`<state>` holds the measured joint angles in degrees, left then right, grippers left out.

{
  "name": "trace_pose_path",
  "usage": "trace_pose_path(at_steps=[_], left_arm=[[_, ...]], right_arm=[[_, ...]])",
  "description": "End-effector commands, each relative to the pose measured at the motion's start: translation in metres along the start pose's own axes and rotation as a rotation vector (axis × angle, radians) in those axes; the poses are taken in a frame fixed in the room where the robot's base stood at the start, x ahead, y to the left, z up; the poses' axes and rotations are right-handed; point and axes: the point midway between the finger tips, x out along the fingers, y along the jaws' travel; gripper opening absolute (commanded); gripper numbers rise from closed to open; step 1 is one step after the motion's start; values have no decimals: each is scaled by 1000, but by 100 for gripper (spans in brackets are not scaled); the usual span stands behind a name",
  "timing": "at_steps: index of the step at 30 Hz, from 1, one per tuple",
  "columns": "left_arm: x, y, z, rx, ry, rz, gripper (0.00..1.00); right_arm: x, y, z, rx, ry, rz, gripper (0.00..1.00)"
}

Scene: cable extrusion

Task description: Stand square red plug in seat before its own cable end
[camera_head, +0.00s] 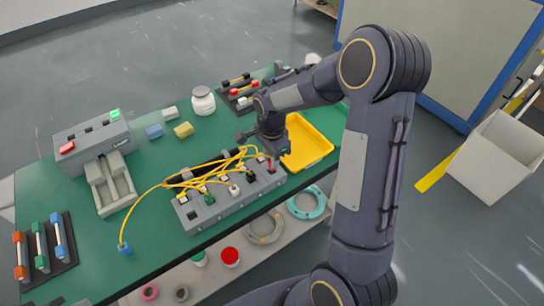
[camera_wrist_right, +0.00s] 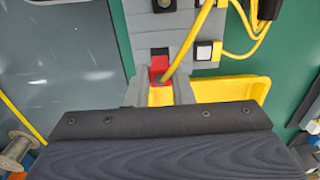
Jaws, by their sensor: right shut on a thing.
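My right gripper (camera_head: 270,150) reaches down over the right end of the grey seat block (camera_head: 215,207). In the wrist view its grey fingers are on both sides of the red plug (camera_wrist_right: 160,68), shut on it. A yellow cable (camera_wrist_right: 187,50) runs past the plug, up and to the right. The plug is at the end of the seat block (camera_wrist_right: 152,22), just below a dark opening; I cannot tell how deep it sits. My left gripper is not in view.
Several yellow cables tangle over the block. One runs left to a blue plug (camera_head: 124,249) on the green table (camera_head: 165,225). A yellow tray (camera_head: 308,140) stands close right of the gripper. A grey machine (camera_head: 95,140), sponges and a jar (camera_head: 202,101) stand behind.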

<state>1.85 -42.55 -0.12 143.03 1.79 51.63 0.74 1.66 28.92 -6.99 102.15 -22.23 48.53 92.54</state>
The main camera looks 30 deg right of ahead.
Motion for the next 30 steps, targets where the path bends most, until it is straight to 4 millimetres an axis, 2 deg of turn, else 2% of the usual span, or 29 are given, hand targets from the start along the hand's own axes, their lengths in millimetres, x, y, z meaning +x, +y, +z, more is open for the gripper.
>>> trace_pose_path(at_steps=[17, 30], left_arm=[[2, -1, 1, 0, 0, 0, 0], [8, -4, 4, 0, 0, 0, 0]], right_arm=[[1, 0, 2, 0, 0, 0, 0], [9, 0, 2, 0, 0, 0, 0]])
